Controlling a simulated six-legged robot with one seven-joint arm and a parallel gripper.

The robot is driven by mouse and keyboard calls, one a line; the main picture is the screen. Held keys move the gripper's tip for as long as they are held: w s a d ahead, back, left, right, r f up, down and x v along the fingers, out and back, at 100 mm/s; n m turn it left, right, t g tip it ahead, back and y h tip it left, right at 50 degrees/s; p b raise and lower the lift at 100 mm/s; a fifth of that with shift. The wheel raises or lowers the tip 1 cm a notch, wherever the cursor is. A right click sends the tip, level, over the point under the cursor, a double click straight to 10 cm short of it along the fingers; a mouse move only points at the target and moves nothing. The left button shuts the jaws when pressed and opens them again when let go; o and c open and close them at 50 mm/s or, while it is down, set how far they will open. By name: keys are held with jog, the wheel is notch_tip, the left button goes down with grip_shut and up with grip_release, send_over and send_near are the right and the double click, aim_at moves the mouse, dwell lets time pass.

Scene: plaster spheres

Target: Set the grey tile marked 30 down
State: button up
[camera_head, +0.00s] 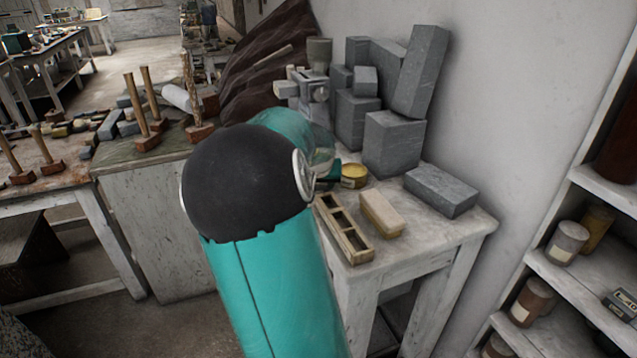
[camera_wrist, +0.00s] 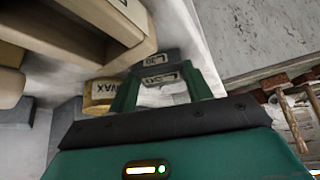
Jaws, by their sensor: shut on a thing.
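The grey tile (camera_wrist: 160,69) shows in the wrist view with light labels that read 30. My gripper (camera_wrist: 162,84) is shut on it, with one green finger on each side. I cannot tell whether the tile touches the surface beyond it. In the head view my black and teal arm hides the tile and most of my gripper, over the left part of a worn white table (camera_head: 440,243).
A yellow tin (camera_head: 354,171), marked WAX in the wrist view (camera_wrist: 99,94), stands close to my gripper. A wooden frame (camera_head: 343,230), a brush-like block (camera_head: 382,213) and a grey block (camera_head: 441,190) lie on the table. Grey blocks (camera_head: 392,142) are stacked behind.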

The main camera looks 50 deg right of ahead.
jog(key=o, duration=1.1)
jog(key=shift+f, duration=0.1)
jog(key=shift+c, duration=0.2)
jog(key=shift+a+r, duration=0.15)
jog(key=shift+r, duration=0.3)
jog(key=v, duration=1.1)
jog(key=shift+s+a+r, duration=0.1)
jog(key=shift+a+r, duration=0.05)
